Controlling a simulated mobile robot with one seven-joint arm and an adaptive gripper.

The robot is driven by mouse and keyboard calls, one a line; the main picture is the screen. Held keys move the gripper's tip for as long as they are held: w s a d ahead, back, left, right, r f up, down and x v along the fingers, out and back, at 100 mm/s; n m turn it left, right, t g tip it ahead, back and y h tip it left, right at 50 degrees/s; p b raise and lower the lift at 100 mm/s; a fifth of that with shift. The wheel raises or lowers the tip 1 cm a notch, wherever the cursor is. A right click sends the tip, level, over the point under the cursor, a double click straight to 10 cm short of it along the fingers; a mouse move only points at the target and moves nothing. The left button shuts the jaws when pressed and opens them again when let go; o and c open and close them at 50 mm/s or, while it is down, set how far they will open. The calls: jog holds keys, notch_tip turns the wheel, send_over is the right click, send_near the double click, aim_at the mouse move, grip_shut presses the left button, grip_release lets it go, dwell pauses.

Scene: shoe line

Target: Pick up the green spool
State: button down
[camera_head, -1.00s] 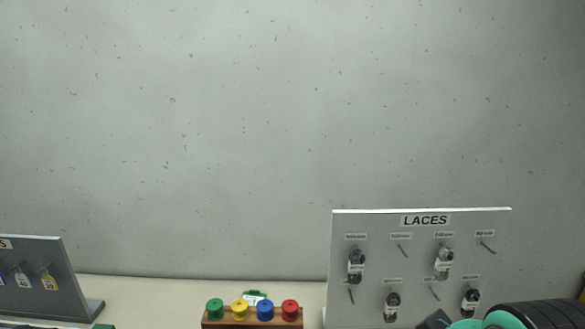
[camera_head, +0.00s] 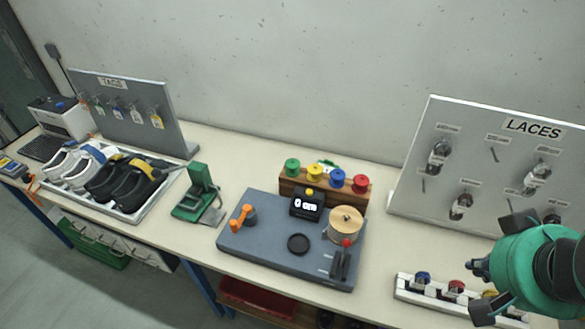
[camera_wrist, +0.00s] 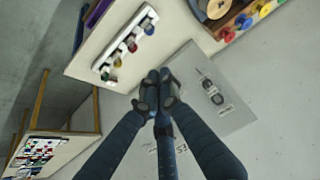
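A green spool (camera_head: 292,167) stands at the left end of a wooden rack (camera_head: 318,193) at the back of the bench, beside yellow, blue and red spools. In the wrist view the green spool (camera_wrist: 281,2) is at the top edge, partly cut off. Another, smaller green spool (camera_wrist: 106,76) appears at the end of a white holder (camera_wrist: 124,45); in the head view that end is mostly behind my gripper. My gripper (camera_head: 476,266) is at the right, near the LACES board and apart from both green spools. Its fingers converge with the tips together (camera_wrist: 158,77), and nothing shows between them.
A grey base (camera_head: 270,240) with a tan spool, a small display and orange parts stands before the rack. The LACES board (camera_head: 415,195) stands at right. A green device (camera_head: 200,195) and a shoe tray (camera_head: 150,205) are left. Bare bench lies between base and white holder.

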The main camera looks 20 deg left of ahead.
jog(key=c, duration=0.9)
grip_release()
